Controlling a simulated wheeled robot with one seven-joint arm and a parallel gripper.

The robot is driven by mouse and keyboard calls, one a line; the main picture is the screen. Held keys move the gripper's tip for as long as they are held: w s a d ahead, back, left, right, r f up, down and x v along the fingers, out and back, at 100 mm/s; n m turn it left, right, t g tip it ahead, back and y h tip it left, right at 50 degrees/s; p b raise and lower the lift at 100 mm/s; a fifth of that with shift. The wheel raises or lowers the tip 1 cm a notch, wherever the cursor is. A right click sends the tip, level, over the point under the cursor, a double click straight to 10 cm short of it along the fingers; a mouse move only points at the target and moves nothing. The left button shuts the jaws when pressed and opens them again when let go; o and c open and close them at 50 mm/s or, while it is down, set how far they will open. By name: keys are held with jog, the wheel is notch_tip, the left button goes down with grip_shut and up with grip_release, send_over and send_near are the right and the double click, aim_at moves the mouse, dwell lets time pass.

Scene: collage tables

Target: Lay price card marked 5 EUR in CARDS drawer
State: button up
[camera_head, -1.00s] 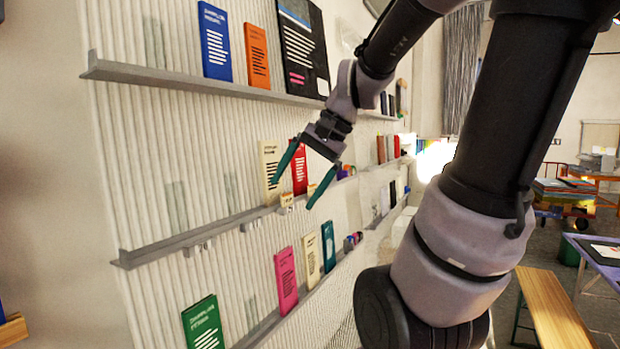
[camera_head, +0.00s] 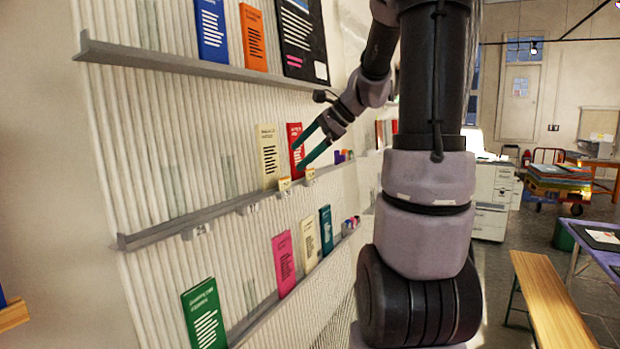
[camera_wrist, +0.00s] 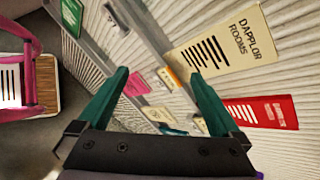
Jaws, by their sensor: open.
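Two small price cards with orange edges stand on the middle wall shelf: a left one (camera_head: 284,184) and a right one (camera_head: 310,174). Their print is too small to read, so I cannot tell which says 5 EUR. A small card also shows between my fingers in the wrist view (camera_wrist: 168,77). My gripper (camera_head: 299,157) is open, its green fingers in front of the red book (camera_head: 294,140) just above these cards; nothing is seen held. A white drawer unit (camera_head: 492,190) stands in the background; I cannot read any CARDS label on it.
The middle shelf (camera_head: 180,233) also bears a cream book (camera_head: 268,155). Pink (camera_head: 284,262) and green (camera_head: 203,312) books stand on the shelf below. A wooden bench (camera_head: 545,290) stands at the right. The floor between bench and drawer unit looks clear.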

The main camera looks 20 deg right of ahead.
jog(key=w+d+f+m+t+y, duration=0.1)
jog(key=w+d+f+m+t, duration=0.1)
jog(key=w+d+m, duration=0.45)
jog(key=m+t, duration=0.2)
jog(key=m, duration=0.2)
send_near(311, 170)
jog(key=shift+t, duration=0.3)
jog(key=x, duration=0.4)
jog(key=shift+f, duration=0.2)
jog(key=shift+x, duration=3.05)
jog(key=shift+s+a, duration=0.15)
jog(key=shift+s, duration=0.05)
jog(key=c, duration=1.5)
notch_tip(311, 170, up, 18)
jog(key=shift+f, duration=0.1)
